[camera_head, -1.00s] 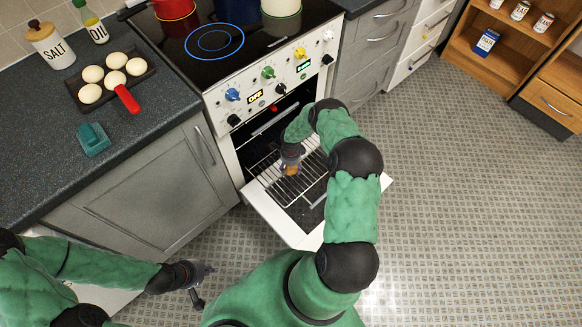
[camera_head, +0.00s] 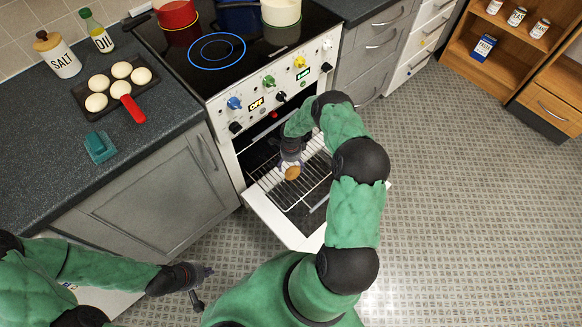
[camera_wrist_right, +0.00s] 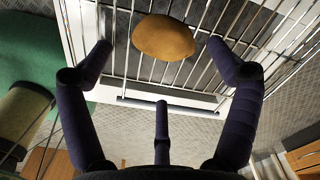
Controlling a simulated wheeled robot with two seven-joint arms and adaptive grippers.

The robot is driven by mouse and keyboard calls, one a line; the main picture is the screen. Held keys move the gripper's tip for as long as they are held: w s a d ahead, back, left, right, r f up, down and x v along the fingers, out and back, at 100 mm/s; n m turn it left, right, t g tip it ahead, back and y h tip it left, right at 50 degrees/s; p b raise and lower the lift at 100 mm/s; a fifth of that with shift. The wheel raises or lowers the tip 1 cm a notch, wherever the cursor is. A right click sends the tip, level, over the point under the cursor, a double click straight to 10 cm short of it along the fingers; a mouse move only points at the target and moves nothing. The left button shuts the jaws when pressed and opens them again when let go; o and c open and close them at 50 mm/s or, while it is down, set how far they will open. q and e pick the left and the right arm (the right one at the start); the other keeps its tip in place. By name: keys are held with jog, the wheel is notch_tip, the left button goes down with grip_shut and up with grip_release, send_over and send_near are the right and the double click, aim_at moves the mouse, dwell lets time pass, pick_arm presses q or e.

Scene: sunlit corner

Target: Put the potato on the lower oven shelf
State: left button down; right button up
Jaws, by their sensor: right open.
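The brown potato (camera_head: 292,173) lies on a wire oven shelf (camera_head: 316,183) that is slid out over the open oven door. It also shows on the wires in the right wrist view (camera_wrist_right: 163,37). My right gripper (camera_head: 290,160) is just behind the potato in the head view. In the wrist view its fingers (camera_wrist_right: 160,62) are spread wide and apart from the potato, with nothing between them. My left gripper (camera_head: 205,286) is open and empty over the floor at lower left. The oven's inside is partly hidden by my right arm.
The open oven door (camera_head: 282,222) sticks out below the shelf. The control panel (camera_head: 270,90) is just above my right wrist. Pots stand on the hob (camera_head: 165,62). The floor at right is clear.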

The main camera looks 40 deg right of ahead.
aim_at(291, 171)
jog(key=shift+r+p, duration=0.65)
jog(key=shift+r, duration=1.65)
jog(key=s+a+r+n+y, duration=0.1)
jog(key=s+a+n, duration=0.35)
jog(key=a, duration=0.35)
jog(key=s+a+r+n+y, duration=0.1)
jog(key=s+a+n+y, duration=0.15)
jog(key=a+n, duration=0.5)
jog(key=s+a+r+n+y, duration=0.1)
jog(key=s+a+n, duration=0.3)
jog(key=a, duration=0.6)
jog(key=s+a+r+n, duration=0.4)
jog(key=s+n, duration=0.3)
jog(key=s, duration=0.2)
jog(key=shift+a, duration=0.15)
jog(key=shift+h, duration=0.25)
